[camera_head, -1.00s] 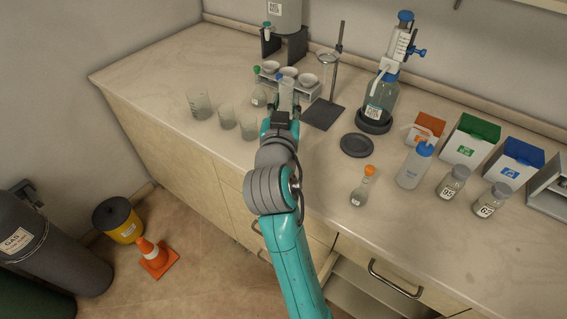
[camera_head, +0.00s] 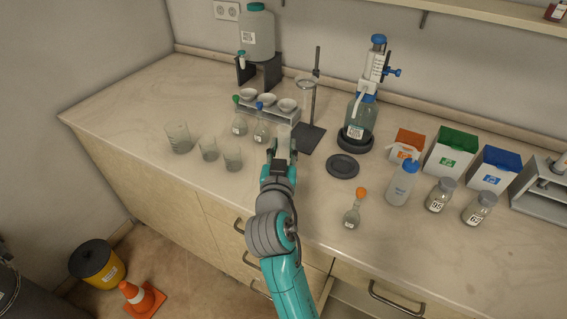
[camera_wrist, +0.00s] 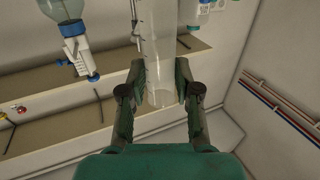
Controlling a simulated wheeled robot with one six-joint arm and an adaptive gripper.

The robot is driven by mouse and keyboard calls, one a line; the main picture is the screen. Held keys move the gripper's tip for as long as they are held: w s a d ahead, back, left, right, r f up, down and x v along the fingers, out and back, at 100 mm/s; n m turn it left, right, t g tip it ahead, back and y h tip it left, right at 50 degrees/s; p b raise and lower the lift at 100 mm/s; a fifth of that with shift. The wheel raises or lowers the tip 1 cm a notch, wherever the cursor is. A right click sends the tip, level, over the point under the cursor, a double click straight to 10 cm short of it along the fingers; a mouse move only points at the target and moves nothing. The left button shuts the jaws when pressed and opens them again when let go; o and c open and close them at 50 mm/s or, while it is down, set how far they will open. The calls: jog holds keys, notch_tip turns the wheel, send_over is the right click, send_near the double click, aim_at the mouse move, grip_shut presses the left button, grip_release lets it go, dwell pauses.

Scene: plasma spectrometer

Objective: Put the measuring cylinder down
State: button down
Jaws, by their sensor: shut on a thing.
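The measuring cylinder (camera_head: 283,132) is clear and held by my gripper (camera_head: 281,150), over the counter in front of the flask rack. In the wrist view the cylinder (camera_wrist: 157,50) runs between the two fingers of my gripper (camera_wrist: 160,92), which press on its sides near its end. It looks roughly upright in the head view. My gripper hides its lower part there, so I cannot tell whether its base touches the counter (camera_head: 120,106).
Several beakers (camera_head: 208,149) stand to the left. The rack (camera_head: 265,113) with flasks and a stand (camera_head: 312,134) are behind. The counter's left end is clear.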

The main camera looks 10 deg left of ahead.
jog(key=shift+f, duration=2.1)
jog(key=c, duration=0.8)
grip_release()
jog(key=s, duration=1.2)
jog(key=shift+d, duration=0.25)
